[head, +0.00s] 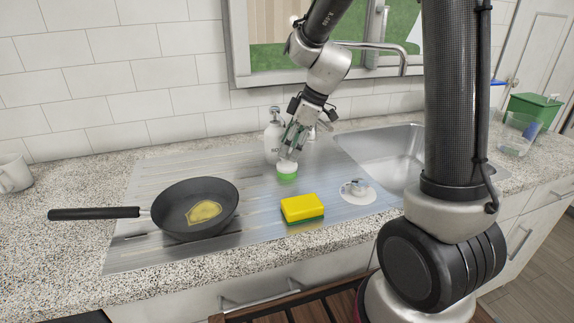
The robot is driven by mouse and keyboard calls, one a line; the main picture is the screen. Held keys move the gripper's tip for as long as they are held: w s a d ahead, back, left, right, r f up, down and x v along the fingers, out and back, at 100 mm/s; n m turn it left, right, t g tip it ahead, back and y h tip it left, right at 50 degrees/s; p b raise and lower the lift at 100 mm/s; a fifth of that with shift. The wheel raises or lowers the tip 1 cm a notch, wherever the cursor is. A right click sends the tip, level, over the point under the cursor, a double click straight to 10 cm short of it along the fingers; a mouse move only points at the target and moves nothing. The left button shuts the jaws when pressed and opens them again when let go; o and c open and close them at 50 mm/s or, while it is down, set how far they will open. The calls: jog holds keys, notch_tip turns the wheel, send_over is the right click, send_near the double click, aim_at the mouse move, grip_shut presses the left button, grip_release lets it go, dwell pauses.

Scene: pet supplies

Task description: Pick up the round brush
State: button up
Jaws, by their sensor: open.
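The round brush appears to be the small round piece with a white top and a green lower part (287,172). It sits on the steel drainboard, between the soap bottle and the yellow sponge. My gripper (290,151) points down just above and around its top, with its jaws open. The fingers are small in the head view, and I cannot tell whether they touch the brush.
A white soap bottle (273,137) stands just behind my gripper. A yellow and green sponge (302,208) lies in front. A black pan (197,208) is at left, a small white round piece (357,191) at right.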

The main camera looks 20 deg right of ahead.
jog(key=shift+x, duration=1.25)
jog(key=c, duration=1.1)
jog(key=shift+r, duration=0.1)
